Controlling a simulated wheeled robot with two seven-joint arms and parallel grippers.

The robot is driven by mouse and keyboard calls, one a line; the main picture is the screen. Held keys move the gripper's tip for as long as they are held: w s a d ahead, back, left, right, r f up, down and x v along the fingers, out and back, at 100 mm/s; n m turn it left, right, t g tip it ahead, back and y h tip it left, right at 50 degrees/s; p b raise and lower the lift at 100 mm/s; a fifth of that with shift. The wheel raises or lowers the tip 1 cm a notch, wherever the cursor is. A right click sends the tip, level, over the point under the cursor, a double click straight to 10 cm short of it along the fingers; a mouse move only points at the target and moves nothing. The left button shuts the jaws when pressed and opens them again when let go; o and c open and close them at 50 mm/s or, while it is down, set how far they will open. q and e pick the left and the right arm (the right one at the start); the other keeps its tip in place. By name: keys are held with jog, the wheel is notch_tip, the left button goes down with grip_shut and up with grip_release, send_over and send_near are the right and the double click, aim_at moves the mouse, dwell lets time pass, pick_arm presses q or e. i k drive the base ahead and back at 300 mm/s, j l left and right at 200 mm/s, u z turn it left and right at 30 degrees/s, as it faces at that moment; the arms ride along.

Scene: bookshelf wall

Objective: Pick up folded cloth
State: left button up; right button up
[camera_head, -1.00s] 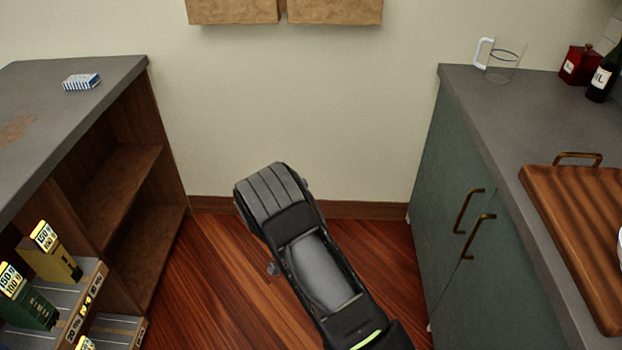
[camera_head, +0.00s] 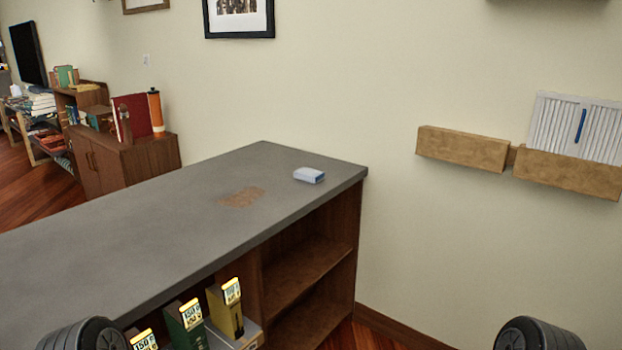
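Dark rounded parts of my arms show at the bottom left and bottom right edges, well apart from the cloth. Neither gripper's fingers are in view.
A brown patch (camera_head: 242,197) marks the counter left of the cloth. Open shelves sit below, with several priced boxes (camera_head: 226,309) at the front. Wooden wall boxes (camera_head: 462,149) hang at right. A low cabinet (camera_head: 137,161) with an orange bottle (camera_head: 155,110) stands behind.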

aim_at(314, 176)
jog(key=i+l+z, duration=0.2)
jog(key=i+z, duration=0.15)
jog(key=i, duration=0.8)
jog(key=i+z, duration=0.35)
jog(key=i, duration=0.75)
